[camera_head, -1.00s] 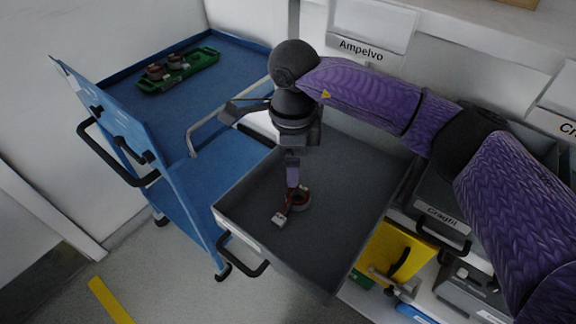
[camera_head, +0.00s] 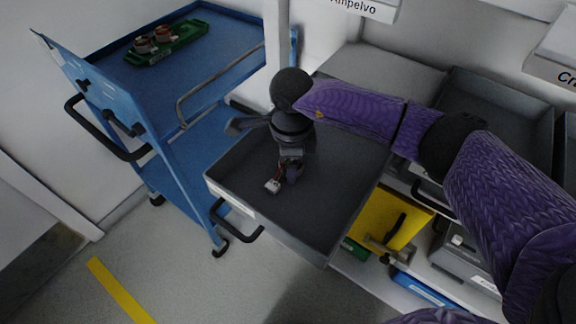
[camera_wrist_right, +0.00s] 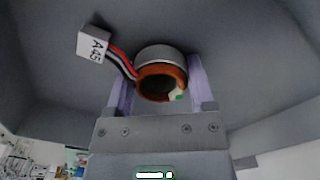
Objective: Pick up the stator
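The stator is a short ring with a silver outer shell and a copper-brown inside. It shows best in the right wrist view (camera_wrist_right: 161,78), with red, black and white wires leading to a white connector block marked A45 (camera_wrist_right: 93,45). My right gripper (camera_head: 289,176) is down in the open grey drawer (camera_head: 325,205). Its two purple fingers stand on either side of the stator and appear to touch it. In the head view the gripper mostly hides the stator; the white connector (camera_head: 272,187) shows beside it. Whether the stator is clear of the drawer floor, I cannot tell. My left gripper is not in view.
Drawer walls surround the gripper. A blue trolley (camera_head: 205,75) stands at left, with a green tray (camera_head: 186,43) holding two copper-coloured parts. Other grey bins (camera_head: 500,105) are at right. A yellow panel (camera_head: 385,215) is below the drawer.

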